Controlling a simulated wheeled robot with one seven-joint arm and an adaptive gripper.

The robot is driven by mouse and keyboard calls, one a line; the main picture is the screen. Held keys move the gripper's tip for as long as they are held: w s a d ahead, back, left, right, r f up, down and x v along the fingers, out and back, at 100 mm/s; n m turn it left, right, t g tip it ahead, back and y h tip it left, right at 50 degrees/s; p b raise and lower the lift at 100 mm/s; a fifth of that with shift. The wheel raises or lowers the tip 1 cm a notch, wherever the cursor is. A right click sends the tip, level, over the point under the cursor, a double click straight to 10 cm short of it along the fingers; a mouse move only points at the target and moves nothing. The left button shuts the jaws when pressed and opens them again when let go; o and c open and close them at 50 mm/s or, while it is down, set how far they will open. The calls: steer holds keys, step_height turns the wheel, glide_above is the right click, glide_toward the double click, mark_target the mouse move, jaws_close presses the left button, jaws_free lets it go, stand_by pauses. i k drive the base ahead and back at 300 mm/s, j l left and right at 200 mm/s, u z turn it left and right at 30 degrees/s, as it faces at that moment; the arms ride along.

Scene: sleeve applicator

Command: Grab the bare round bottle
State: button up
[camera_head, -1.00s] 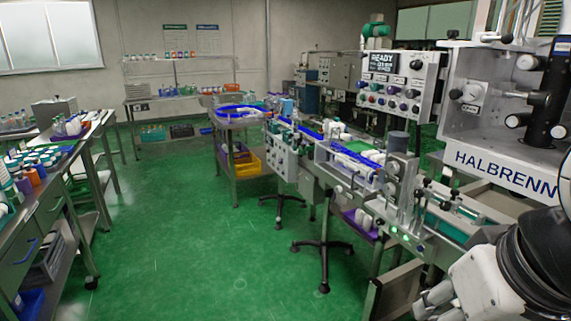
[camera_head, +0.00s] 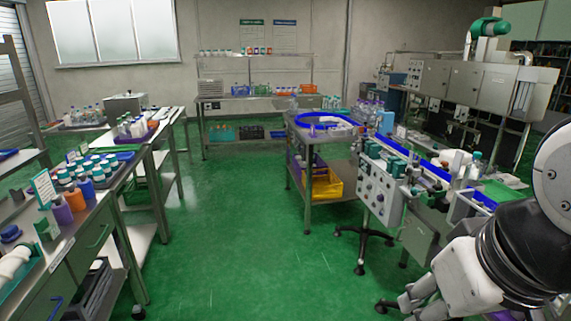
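Many small bottles are in view, but I cannot tell which one is the bare round bottle. Several white bottles with teal caps (camera_head: 97,165) stand grouped on the left bench. White rounded pieces (camera_head: 14,262) lie in a teal tray at the lower left edge. An upright bottle with a teal cap (camera_head: 474,166) stands on the machine line at right. My gripper (camera_head: 408,303) hangs at the lower right, over the floor and far from the left bench. Its fingers are small and partly cut off by the frame, so I cannot tell whether it is open.
The left bench (camera_head: 75,240) runs along the left side. Green floor (camera_head: 235,245) lies clear down the middle. A steel stand with a blue-rimmed bowl (camera_head: 322,128) and the conveyor machine (camera_head: 382,190) border it at right. A shelf unit (camera_head: 255,98) stands at the back wall.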

mark_target(472, 170)
steer(key=i+j+z, duration=0.1)
steer(key=i+z, duration=0.2)
steer(key=i, duration=0.25)
steer(key=i+j+z, duration=0.3)
steer(key=i, duration=0.2)
steer(key=i+j+z, duration=0.25)
steer(key=i, duration=0.3)
steer(key=i+j+z, duration=0.8)
steer(key=j+z, duration=0.15)
steer(key=i+j+z, duration=0.15)
steer(key=j+z, duration=0.2)
